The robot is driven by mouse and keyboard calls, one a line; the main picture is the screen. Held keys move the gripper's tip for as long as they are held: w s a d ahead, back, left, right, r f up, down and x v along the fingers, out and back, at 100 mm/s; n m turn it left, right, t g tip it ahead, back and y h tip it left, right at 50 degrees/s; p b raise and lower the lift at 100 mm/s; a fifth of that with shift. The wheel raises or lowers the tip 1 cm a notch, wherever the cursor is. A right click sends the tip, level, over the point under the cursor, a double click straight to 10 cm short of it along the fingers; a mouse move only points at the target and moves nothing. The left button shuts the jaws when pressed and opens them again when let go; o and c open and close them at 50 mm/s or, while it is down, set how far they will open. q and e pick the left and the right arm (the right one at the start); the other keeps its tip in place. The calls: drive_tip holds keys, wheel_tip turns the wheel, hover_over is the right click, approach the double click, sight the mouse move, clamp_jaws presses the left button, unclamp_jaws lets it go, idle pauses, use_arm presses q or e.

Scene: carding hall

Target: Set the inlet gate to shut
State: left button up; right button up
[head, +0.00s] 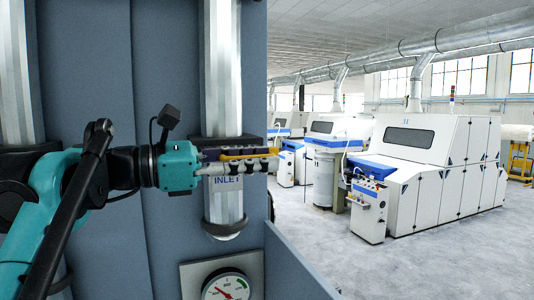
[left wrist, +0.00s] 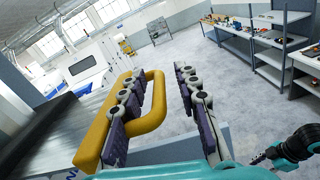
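The silver inlet pipe (head: 222,75) runs down the blue-grey wall, with the label INLET just under a dark gate housing (head: 215,143). A yellow loop handle (head: 247,152) shows at the gate, partly hidden by my gripper. My left gripper (head: 268,160) reaches across the pipe at the handle. In the left wrist view, the yellow handle (left wrist: 155,98) shows a looped bar between the two purple-padded fingers, close to the left finger. The right finger stands clear of it, so the gripper is open. Part of my right arm shows at lower right there; its fingers are unclear.
A round gauge (head: 226,289) sits below the pipe. A blue-grey panel edge (head: 295,262) stands to its right. White carding machines (head: 420,165) stand farther off across open grey floor. Shelving (left wrist: 268,45) with small items stands far off in the left wrist view.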

use_arm(q)
drive_tip(key=shift+x, duration=0.9)
